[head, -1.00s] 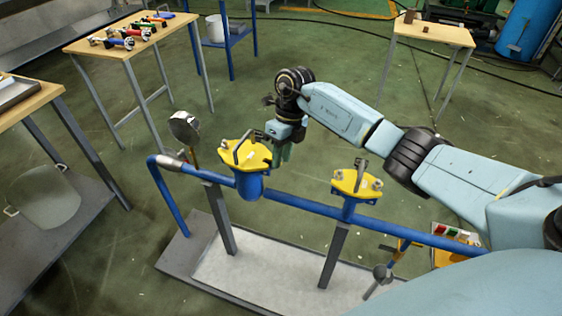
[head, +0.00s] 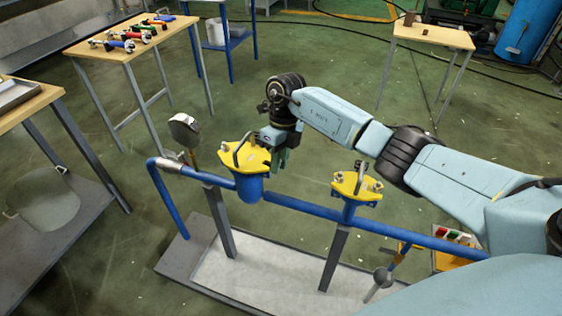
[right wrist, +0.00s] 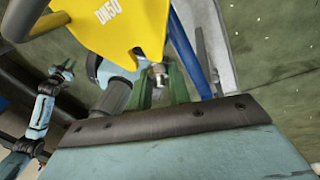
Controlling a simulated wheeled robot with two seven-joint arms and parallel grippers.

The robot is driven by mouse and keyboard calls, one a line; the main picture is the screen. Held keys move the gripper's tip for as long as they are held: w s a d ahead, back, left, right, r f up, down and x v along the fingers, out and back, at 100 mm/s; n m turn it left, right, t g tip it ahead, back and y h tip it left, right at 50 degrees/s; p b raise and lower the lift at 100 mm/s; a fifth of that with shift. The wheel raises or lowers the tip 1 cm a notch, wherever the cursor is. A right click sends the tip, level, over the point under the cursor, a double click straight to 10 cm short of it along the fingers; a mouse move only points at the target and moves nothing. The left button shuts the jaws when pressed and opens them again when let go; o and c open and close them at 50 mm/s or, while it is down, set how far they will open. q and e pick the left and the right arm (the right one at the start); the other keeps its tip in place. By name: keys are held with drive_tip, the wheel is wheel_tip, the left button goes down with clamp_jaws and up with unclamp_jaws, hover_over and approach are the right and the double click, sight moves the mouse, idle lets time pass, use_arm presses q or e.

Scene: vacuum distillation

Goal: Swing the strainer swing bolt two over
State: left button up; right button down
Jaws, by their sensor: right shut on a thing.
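The strainer is a blue body with a yellow lid (head: 240,157) on the blue pipe, left of centre in the head view. Its yellow plate, marked DN50 (right wrist: 104,20), fills the top of the right wrist view. My right gripper (head: 281,160) is at the lid's right edge, coming from behind. In the right wrist view its green fingers are shut on a small metal swing bolt (right wrist: 158,73) beside the plate's edge. Most of the bolt is hidden by the fingers. My left gripper (right wrist: 66,70) shows small at the left of the right wrist view; its jaws are too small to judge.
A second yellow-topped fitting (head: 357,187) stands on the same blue pipe (head: 300,208) to the right. A round gauge (head: 184,130) rises left of the strainer. Tables stand at the left and back, one with coloured tools (head: 130,38). Open floor lies behind the pipe.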

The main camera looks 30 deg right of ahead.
drive_tip(key=c, duration=1.5)
unclamp_jaws()
drive_tip(key=shift+c, duration=0.2)
use_arm(q)
drive_tip(key=shift+w+r, duration=0.1)
drive_tip(key=shift+w, duration=0.15)
use_arm(e)
drive_tip(key=shift+r, duration=0.1)
